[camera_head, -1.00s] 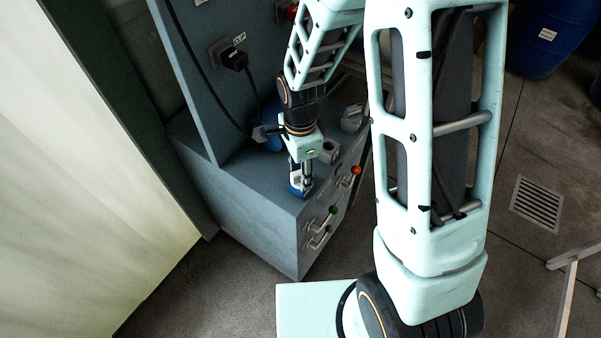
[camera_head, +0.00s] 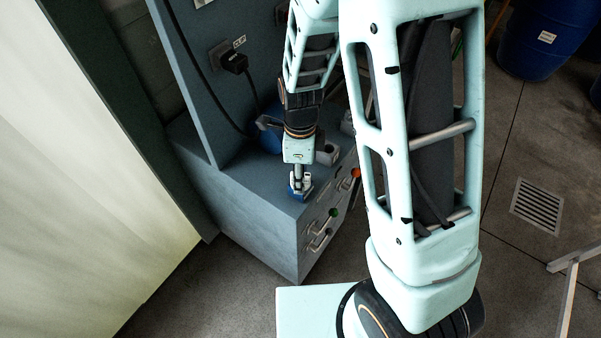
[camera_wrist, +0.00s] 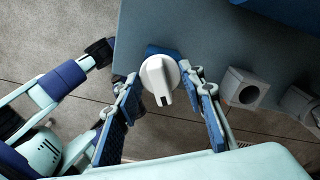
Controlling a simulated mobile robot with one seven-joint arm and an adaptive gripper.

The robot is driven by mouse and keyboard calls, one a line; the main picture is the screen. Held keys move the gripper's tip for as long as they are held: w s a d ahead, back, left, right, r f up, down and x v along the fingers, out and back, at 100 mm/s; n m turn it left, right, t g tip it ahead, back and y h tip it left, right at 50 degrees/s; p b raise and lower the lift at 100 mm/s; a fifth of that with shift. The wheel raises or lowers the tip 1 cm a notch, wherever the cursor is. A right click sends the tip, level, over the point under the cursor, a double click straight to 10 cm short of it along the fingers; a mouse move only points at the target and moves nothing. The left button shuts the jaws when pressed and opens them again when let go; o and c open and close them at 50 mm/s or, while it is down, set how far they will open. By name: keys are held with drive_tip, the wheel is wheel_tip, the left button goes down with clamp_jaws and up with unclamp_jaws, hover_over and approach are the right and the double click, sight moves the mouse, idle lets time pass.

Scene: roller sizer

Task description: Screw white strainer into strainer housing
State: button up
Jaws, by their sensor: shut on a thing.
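The white strainer (camera_wrist: 158,76) shows in the wrist view as a round white cap with a raised grip bar. It sits between the two blue-padded fingers of my gripper (camera_wrist: 163,84), which is shut on it. The blue strainer housing (camera_wrist: 152,50) shows partly behind the strainer, at the edge of the grey-blue cabinet top. In the head view my gripper (camera_head: 299,184) points down over the blue housing (camera_head: 294,193) near the cabinet's front corner. The strainer hides most of the housing's inside, so I cannot tell how deep it sits.
The cabinet top (camera_head: 235,180) is clear to the left of the housing. Grey square fittings (camera_head: 327,155) stand to the right, one also in the wrist view (camera_wrist: 243,88). Handles and coloured buttons line the cabinet front. A black cable (camera_head: 238,85) hangs from a plug behind.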

drive_tip(key=shift+s+m, duration=0.15)
drive_tip(key=shift+m, duration=0.25)
drive_tip(key=shift+m+p, duration=1.05)
drive_tip(key=shift+m, duration=0.55)
drive_tip(key=o, duration=1.3)
drive_tip(key=shift+a, duration=0.1)
drive_tip(key=o, duration=0.7)
drive_tip(key=shift+o, duration=0.2)
